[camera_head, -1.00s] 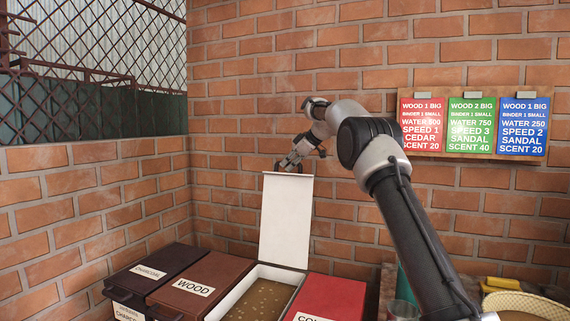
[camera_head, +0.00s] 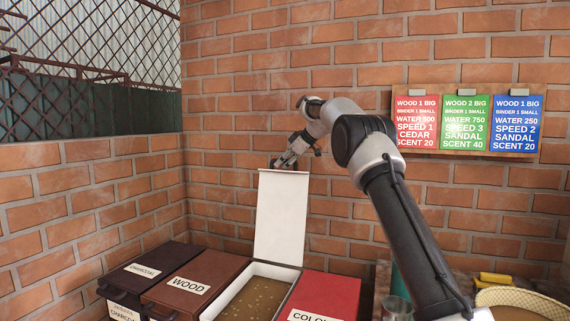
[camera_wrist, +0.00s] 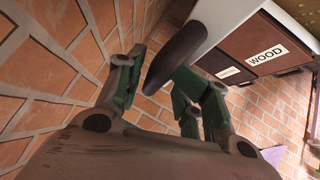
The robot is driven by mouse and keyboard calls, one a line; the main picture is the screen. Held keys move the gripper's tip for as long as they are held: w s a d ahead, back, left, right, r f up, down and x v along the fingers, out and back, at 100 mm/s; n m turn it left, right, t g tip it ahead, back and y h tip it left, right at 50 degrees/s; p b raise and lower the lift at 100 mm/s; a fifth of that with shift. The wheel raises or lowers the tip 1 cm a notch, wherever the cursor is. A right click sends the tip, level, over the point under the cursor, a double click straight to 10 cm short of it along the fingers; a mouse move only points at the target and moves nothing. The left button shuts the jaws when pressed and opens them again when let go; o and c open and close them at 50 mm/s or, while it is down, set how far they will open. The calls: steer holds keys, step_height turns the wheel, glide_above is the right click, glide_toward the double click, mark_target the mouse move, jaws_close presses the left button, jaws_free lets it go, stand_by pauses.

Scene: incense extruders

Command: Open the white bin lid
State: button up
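The white bin's lid (camera_head: 282,218) stands about upright at the back of the bin, its pale inner face toward the head camera. The white bin (camera_head: 219,305) is open, with brown speckled material inside. My gripper (camera_head: 287,163) is at the lid's top edge. In the wrist view my gripper (camera_wrist: 158,85) has its green-padded fingers apart, with the lid's dark handle (camera_wrist: 178,50) between or just beyond them. I cannot tell whether a finger touches the handle. Part of the white lid (camera_wrist: 222,18) shows behind the handle.
A brown WOOD bin (camera_head: 215,270) and a dark charcoal bin (camera_head: 165,258) stand left of the white bin. A red bin (camera_head: 335,295) stands right of it. A brick wall (camera_head: 220,190) rises close behind. Recipe cards (camera_head: 466,123) hang at the right.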

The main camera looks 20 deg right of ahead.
steer(key=shift+r, duration=0.1)
steer(key=v, duration=1.1)
steer(key=shift+s+d+r, duration=0.2)
steer(key=shift+s, duration=0.1)
